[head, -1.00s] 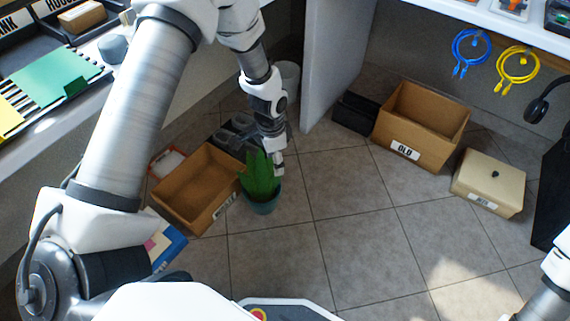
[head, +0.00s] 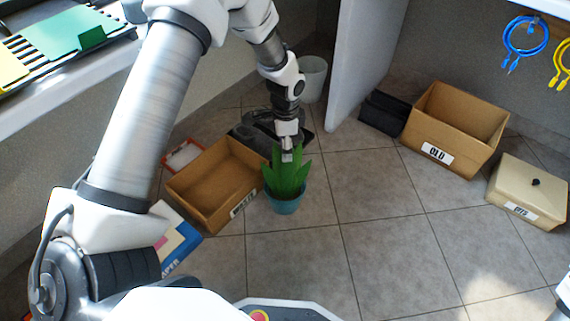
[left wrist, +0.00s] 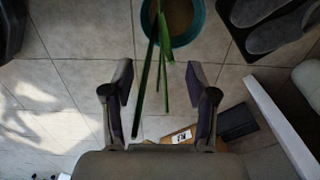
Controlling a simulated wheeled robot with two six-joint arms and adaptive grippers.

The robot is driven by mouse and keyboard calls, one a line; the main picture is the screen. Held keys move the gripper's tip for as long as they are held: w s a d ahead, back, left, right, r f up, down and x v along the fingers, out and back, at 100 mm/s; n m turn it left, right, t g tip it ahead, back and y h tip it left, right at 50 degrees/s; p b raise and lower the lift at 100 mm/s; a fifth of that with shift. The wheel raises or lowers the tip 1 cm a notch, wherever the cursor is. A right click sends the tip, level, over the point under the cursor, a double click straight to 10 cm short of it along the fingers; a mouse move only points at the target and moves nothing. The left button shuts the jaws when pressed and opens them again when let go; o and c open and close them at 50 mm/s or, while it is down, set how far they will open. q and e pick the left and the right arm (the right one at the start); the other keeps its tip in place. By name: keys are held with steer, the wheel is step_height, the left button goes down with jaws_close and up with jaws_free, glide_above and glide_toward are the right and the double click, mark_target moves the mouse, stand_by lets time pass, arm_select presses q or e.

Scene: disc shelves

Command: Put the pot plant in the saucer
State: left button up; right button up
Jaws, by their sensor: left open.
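The pot plant has long green leaves (head: 286,178) and a teal pot (head: 286,205). It stands upright on the tiled floor beside the cardboard box. My left gripper (head: 288,156) is at the top of the leaves in the head view, pointing down, partly hidden behind them. In the left wrist view the open fingers (left wrist: 159,78) have leaf tips (left wrist: 164,85) between them, and the teal pot (left wrist: 198,30) lies beyond, at the top. The fingers are not shut on anything. I see no saucer. My right gripper is not in view.
An open cardboard box (head: 190,187) stands left of the plant, with dark shoes (head: 257,128) behind. A pale bin (head: 313,78) and white panel (head: 365,65) are at the back. A box labelled OLD (head: 470,150) and a beige box (head: 535,180) stand right. Floor between is clear.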

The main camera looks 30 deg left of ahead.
arm_select(q)
steer(key=shift+r, duration=0.15)
steer(key=shift+c, duration=1.1)
jaws_close()
steer(key=shift+r, duration=0.15)
